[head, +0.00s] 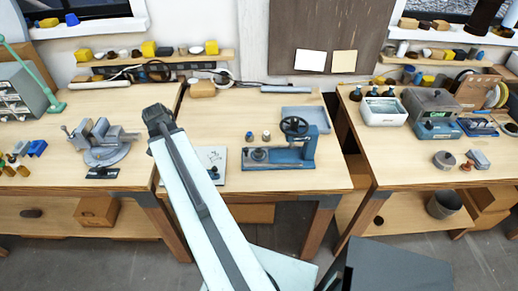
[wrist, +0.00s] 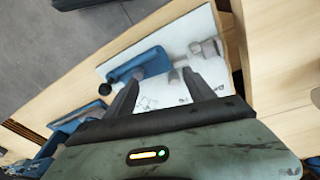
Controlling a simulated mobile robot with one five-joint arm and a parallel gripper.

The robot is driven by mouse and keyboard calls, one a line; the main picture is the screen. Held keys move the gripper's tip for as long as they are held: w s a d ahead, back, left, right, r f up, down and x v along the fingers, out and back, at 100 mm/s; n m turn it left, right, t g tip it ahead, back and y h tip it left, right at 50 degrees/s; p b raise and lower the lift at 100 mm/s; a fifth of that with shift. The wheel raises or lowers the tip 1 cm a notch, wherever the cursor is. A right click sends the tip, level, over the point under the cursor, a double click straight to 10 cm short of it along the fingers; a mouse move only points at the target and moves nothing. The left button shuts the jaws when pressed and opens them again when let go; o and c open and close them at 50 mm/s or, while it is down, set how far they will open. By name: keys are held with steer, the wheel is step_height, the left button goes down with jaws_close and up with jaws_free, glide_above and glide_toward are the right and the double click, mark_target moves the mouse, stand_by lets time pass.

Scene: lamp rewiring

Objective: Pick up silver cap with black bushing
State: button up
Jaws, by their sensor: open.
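My gripper (wrist: 161,77) is open in the wrist view, its two dark fingers apart over a white printed sheet (wrist: 165,38). A silver-grey cylindrical piece (wrist: 208,47) is on the sheet beyond the right finger. It may be the silver cap, but blur leaves its black bushing unclear. A smaller grey shape (wrist: 175,74) shows near the right fingertip. In the head view my arm covers part of the sheet (head: 207,155), and I cannot make out my fingertips there.
A blue press (head: 285,153) stands right of the sheet, with two small parts (head: 266,135) behind it to the left. A grey vise (head: 106,140) stands on the left bench. The middle bench's back left is mostly clear (head: 215,115).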

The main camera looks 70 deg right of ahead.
steer(key=s+d+r+m+p, duration=0.15)
steer(key=s+d+m, duration=0.45)
steer(key=s+d, duration=0.65)
steer(key=m+g+b, duration=0.2)
steer(key=m+b, duration=0.1)
steer(key=m, duration=0.1)
glide_above(258, 150)
steer(key=w+a, duration=0.1)
steer(key=a, duration=0.1)
steer(key=shift+d+f, duration=0.2)
steer(key=shift+f, duration=0.45)
steer(key=b+x, duration=0.2)
steer(key=d+b+x, duration=0.1)
steer(key=b+x, duration=0.1)
steer(key=x, duration=0.1)
steer(key=shift+w+f, duration=0.1)
steer(key=shift+a, duration=0.1)
jaws_close()
